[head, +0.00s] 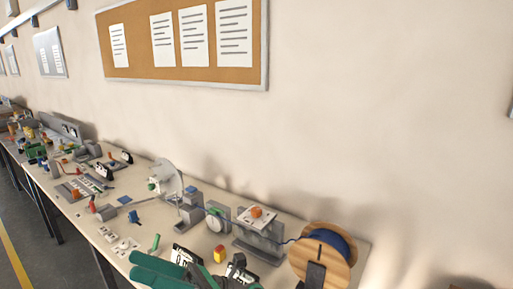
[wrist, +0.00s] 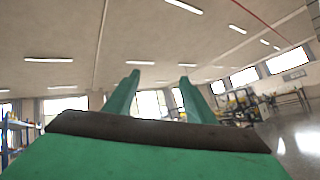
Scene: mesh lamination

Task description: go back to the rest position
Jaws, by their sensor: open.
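My gripper (wrist: 159,77) shows in the wrist view as two green fingers standing apart, with nothing between them. It points up toward the ceiling and the far windows, clear of any object. In the head view, green parts that look like my arm cut into the bottom edge, in front of the bench. I cannot make out the fingertips there.
A long workbench (head: 137,205) runs along the wall, crowded with small tools and parts. A wooden spool (head: 343,262) with dark blue windings stands at its near right end. A corkboard (head: 180,63) hangs above.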

